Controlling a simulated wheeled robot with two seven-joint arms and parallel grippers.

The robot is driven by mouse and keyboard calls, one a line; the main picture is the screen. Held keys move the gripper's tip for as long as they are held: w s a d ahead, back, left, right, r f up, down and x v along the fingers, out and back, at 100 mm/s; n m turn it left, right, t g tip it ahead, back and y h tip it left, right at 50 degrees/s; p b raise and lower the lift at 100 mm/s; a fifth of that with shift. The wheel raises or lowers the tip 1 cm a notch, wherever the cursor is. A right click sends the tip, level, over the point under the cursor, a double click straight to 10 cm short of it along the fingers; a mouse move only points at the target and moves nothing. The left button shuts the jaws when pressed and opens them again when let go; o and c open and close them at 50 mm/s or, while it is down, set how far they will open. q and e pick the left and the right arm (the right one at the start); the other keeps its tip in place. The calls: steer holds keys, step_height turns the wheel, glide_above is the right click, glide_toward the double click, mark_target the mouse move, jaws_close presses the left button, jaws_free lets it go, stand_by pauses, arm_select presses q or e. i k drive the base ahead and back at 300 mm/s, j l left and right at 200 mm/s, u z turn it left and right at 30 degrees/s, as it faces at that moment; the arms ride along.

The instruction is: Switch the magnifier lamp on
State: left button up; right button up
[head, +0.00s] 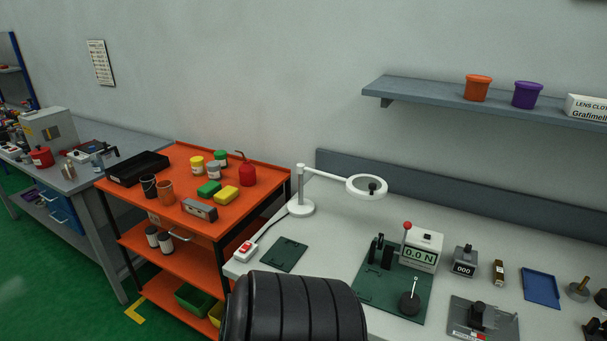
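The white magnifier lamp (301,206) stands on the left part of the grey workbench (330,237). Its arm reaches right to a round magnifier head (366,187), with a dark shape showing in the lens. A small white switch box (244,251) with a red rocker lies near the bench's left edge. A dark cable runs from it towards the lamp base. The rocker's position is too small to tell, and I see no clear glow at the lamp head. Neither of my grippers is in view; a black ribbed part, probably mine, covers the bench's front edge.
A dark green plate (285,254) lies right of the switch box. A green-based test fixture (393,290) with a red-knobbed lever stands by a white gauge (421,251) reading 0.0 N. An orange cart (172,198) with tins stands left of the bench. A shelf (440,92) hangs above.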

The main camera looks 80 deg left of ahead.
mark_target(247, 245)
steer(key=u, duration=2.8)
